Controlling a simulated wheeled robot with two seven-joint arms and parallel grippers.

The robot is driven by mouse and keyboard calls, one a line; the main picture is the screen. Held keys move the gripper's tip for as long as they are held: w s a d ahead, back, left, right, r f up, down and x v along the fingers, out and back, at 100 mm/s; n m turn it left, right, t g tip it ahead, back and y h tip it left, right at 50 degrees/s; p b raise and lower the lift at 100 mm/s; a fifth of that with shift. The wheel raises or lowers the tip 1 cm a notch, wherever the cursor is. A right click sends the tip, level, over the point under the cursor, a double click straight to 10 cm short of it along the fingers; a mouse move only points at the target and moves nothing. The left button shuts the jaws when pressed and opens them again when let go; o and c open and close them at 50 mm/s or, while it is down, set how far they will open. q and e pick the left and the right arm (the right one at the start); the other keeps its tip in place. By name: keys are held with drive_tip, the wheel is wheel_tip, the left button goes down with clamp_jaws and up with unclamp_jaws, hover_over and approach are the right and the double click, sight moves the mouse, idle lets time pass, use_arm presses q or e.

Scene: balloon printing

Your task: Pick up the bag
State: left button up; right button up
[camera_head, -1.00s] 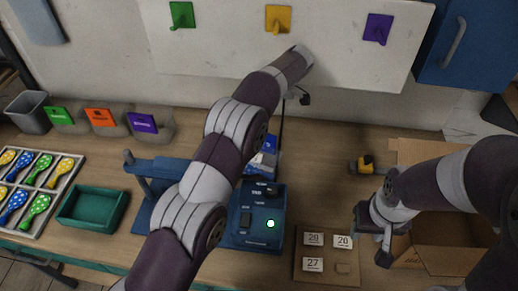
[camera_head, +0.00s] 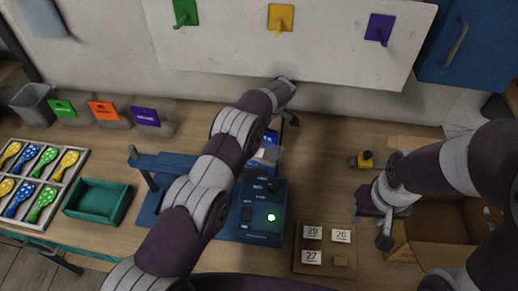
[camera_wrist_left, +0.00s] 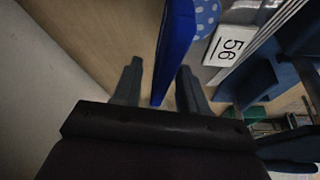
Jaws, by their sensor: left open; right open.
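A blue flat piece (camera_wrist_left: 175,45), which may be the bag, stands edge-on between the fingers of my left gripper (camera_wrist_left: 160,70) in the left wrist view. The fingers are apart on either side of it; I cannot tell whether they touch it. In the head view, blue pieces (camera_head: 271,138) show behind the blue machine (camera_head: 262,205), partly hidden by my left arm. My right gripper (camera_head: 373,229) is open and empty beside the cardboard box.
The open cardboard box (camera_head: 450,222) stands at right. A number-card board (camera_head: 325,276) lies front centre. A green tray (camera_head: 97,201) and a rack of paddle-shaped balloons (camera_head: 40,180) are at left. Coloured hooks hang on the white board (camera_head: 340,45). A yellow-black item (camera_head: 365,160) lies at centre right.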

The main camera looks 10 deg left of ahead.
use_arm(q)
clamp_jaws()
